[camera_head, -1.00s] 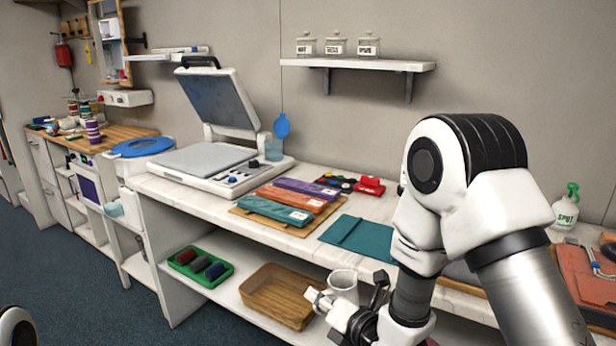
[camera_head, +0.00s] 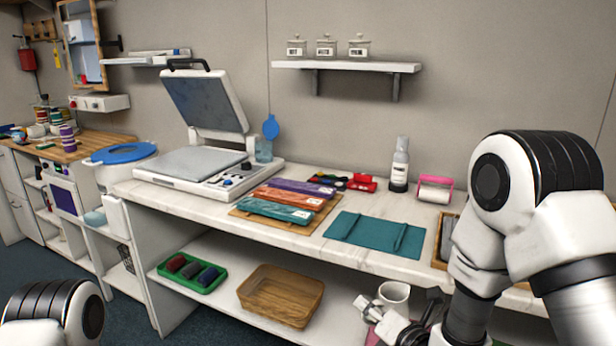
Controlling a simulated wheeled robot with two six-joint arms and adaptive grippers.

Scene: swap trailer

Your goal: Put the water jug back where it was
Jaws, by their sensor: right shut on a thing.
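The water jug (camera_head: 394,296) appears as a white, round, open-topped vessel at the lower right. It is upright, and its lower part is partly hidden by my right gripper (camera_head: 369,312). My right gripper is shut on the jug, in front of the lower shelf and to the right of the wooden basket. I cannot tell whether the jug's base touches the shelf. My left gripper is out of view; only part of my left arm shows at the lower left.
The lower shelf (camera_head: 222,304) holds a wooden basket (camera_head: 281,296) and a green tray (camera_head: 190,272) with rolls. The countertop (camera_head: 300,238) above carries a heat press (camera_head: 195,160), folded cloths, a teal sheet (camera_head: 376,234) and a spray bottle (camera_head: 400,165). A pink object lies below my right gripper.

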